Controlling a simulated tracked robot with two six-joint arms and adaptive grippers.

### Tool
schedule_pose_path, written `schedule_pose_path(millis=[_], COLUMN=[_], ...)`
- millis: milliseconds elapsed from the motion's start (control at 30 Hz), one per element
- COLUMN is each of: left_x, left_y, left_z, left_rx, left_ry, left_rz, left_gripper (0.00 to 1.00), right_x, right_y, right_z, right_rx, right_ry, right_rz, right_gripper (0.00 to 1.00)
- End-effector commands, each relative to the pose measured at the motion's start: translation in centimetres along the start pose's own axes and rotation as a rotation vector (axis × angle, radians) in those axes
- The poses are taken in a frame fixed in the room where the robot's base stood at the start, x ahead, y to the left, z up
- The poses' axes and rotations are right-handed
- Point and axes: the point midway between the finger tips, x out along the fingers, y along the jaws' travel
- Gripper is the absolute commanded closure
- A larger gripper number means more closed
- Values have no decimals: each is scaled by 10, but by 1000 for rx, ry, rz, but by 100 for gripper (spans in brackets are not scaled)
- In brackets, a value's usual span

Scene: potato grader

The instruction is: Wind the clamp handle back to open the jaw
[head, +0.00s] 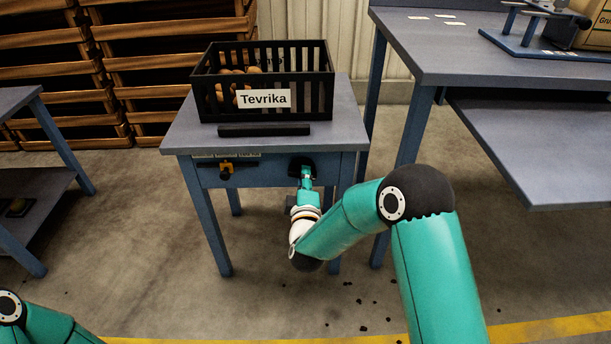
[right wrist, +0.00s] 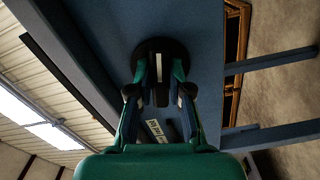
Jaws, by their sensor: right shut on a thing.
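A round black disc (right wrist: 160,52) with a white stripe and a dark bar handle (right wrist: 161,92) sits on the blue front of the small table. It also shows in the head view as a dark fitting (head: 302,163); I take it for the clamp handle. My right gripper (head: 304,176) reaches it from the front. In the right wrist view, the fingers of my right gripper (right wrist: 160,90) close on both sides of the bar. The jaw cannot be made out for certain. My left gripper is out of view; only part of that arm shows at lower left.
A black crate (head: 222,110) labelled Tevrika, holding potatoes, stands on the small table (head: 180,136) behind a dark bar (head: 264,130). An orange and black fitting (head: 228,168) is left on the table front. A larger bench (head: 440,60) stands right.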

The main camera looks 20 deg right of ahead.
Motion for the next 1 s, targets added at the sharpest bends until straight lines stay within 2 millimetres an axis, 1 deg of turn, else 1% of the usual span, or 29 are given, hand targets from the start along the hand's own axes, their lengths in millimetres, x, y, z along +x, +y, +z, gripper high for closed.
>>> schedule_pose_path(millis=[200, 400, 900, 933, 1000], left_x=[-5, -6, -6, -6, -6], left_y=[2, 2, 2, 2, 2], left_z=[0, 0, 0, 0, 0], left_rx=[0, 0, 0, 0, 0], left_ry=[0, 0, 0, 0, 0], left_rz=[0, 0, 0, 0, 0], left_gripper=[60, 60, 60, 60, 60], right_x=[-1, -1, -2, -2, -1], right_y=[-2, -3, -4, -4, -4], right_z=[-2, -2, -3, -3, -3], right_rx=[-130, -191, -209, -209, -209], right_ry=[5, 7, 10, 10, 9], right_rz=[-7, -8, -10, -11, -10], right_gripper=[100, 100, 100, 76, 65])
